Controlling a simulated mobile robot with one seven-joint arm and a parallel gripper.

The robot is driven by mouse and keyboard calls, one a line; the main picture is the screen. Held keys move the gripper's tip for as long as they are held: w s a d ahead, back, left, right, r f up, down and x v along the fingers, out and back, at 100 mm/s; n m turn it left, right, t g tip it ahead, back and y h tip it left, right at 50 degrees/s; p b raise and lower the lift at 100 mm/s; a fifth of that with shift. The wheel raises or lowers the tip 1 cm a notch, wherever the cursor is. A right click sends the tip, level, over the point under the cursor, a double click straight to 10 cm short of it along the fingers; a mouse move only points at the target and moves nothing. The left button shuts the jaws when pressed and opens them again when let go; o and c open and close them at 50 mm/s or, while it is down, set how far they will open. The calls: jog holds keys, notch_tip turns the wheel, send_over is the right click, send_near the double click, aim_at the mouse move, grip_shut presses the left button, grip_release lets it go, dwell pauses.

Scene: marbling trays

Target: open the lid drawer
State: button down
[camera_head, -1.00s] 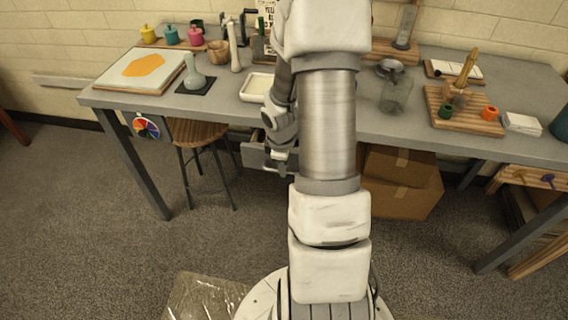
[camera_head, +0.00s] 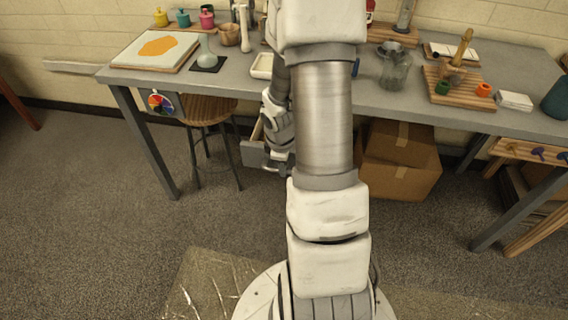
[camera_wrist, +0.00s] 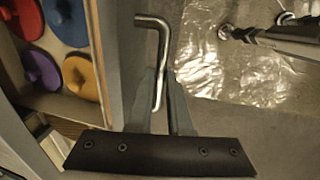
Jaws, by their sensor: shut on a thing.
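The lid drawer (camera_head: 254,154) stands pulled out from under the desk, left of my arm in the head view. In the wrist view its grey front panel (camera_wrist: 118,55) runs beside the open inside, where purple, blue, red and orange round lids (camera_wrist: 80,75) lie. The bent metal drawer handle (camera_wrist: 152,21) passes between my fingers. My gripper (camera_wrist: 162,80) is shut on this handle; it also shows at the drawer front in the head view (camera_head: 281,165). My arm hides part of the drawer in the head view.
The grey desk (camera_head: 330,95) carries trays, jars and wooden boards. A wooden stool (camera_head: 208,108) stands left of the drawer. Cardboard boxes (camera_head: 400,165) sit under the desk at right. A clear plastic sheet (camera_head: 205,285) lies on the floor near my base.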

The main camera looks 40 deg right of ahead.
jog(key=shift+s+a, duration=0.5)
jog(key=shift+a, duration=0.1)
jog(key=c, duration=0.8)
grip_release()
jog(key=shift+c, duration=0.2)
jog(key=shift+r, duration=0.1)
notch_tip(320, 180, up, 17)
jog(key=s+a+p, duration=0.2)
jog(key=p, duration=0.4)
jog(key=shift+a+p, duration=0.2)
jog(key=shift+p, duration=0.2)
